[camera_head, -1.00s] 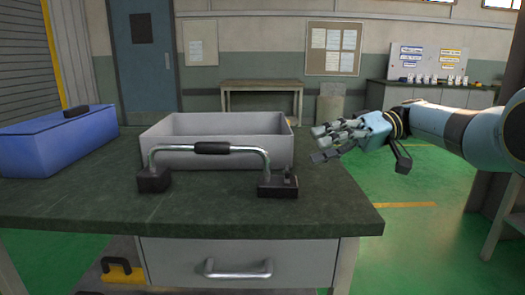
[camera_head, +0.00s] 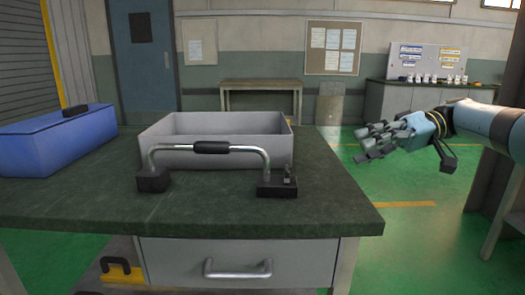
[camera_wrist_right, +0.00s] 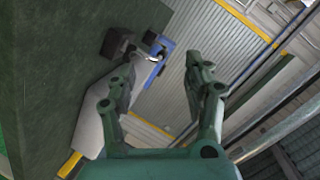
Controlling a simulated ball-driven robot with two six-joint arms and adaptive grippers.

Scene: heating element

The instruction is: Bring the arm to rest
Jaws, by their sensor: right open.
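My right gripper (camera_head: 374,143) is open and empty in the head view. It hangs in the air to the right of the workbench, clear of its edge, with its fingers toward the left. In the right wrist view its two fingers (camera_wrist_right: 158,82) stand apart with nothing between them. The heating element (camera_head: 212,150), a bent metal tube with a black middle sleeve and two dark end blocks, stands on the workbench (camera_head: 200,215). My left gripper is not in view.
A grey open bin (camera_head: 270,125) stands behind the heating element. A blue box (camera_head: 50,145) sits at the bench's left. A drawer with a metal handle (camera_head: 238,270) is under the benchtop. Green floor (camera_head: 400,240) is free right of the bench.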

